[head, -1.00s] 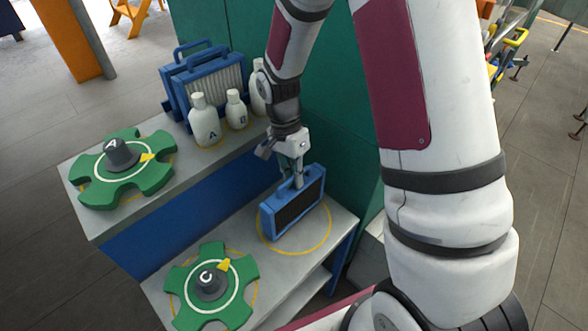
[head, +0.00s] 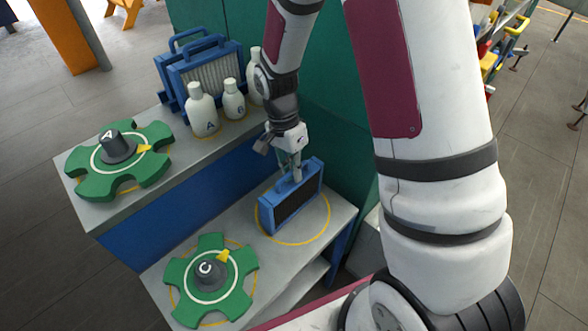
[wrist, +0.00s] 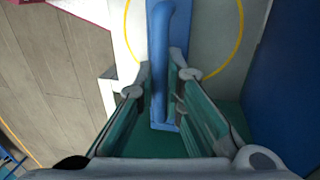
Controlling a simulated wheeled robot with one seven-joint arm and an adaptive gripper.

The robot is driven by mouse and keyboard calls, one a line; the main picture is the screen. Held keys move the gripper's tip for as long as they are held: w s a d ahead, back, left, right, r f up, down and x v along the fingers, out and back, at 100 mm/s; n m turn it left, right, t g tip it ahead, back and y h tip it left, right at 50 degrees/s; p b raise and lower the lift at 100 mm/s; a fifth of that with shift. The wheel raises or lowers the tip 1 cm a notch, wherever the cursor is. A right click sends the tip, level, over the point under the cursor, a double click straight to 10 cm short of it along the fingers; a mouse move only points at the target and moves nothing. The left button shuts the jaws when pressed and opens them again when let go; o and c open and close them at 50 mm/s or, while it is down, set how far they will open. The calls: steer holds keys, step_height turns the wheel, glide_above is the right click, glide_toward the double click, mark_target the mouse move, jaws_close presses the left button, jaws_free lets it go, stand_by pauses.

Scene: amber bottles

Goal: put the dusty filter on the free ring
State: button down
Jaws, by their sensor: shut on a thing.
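The dusty filter (head: 294,203) has a blue frame with a dark grey face and a blue handle on top. It stands upright inside the yellow ring (head: 327,226) on the lower shelf. I cannot tell whether it rests on the shelf or is just above it. My gripper (head: 294,179) is above it, shut on its handle. In the wrist view the blue handle (wrist: 162,60) runs between my two fingers (wrist: 162,85), with part of the yellow ring (wrist: 241,35) around it. The filter hides the ring's middle.
Clean blue-framed filters (head: 205,73) stand at the back of the upper shelf (head: 195,150), behind white bottles (head: 203,112). A green knob marked A (head: 90,186) sits on the upper shelf. A green knob marked C (head: 239,262) sits close left of the filter. A green wall (head: 335,150) stands behind.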

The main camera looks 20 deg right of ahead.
steer(key=shift+f, duration=0.3)
stand_by(0.5)
steer(key=c, duration=1.6)
jaws_free()
step_height(320, 180, up, 12)
steer(key=w, duration=0.2)
steer(key=s+r+n+t, duration=0.3)
steer(key=s+r+n, duration=0.4)
steer(key=r, duration=0.4)
steer(key=s+r+n+t, duration=0.3)
steer(key=s+n, duration=0.3)
steer(key=s, duration=0.8)
steer(key=shift+r+n+y, duration=0.3)
steer(key=shift+r+y, duration=0.1)
steer(key=shift+r, duration=0.2)
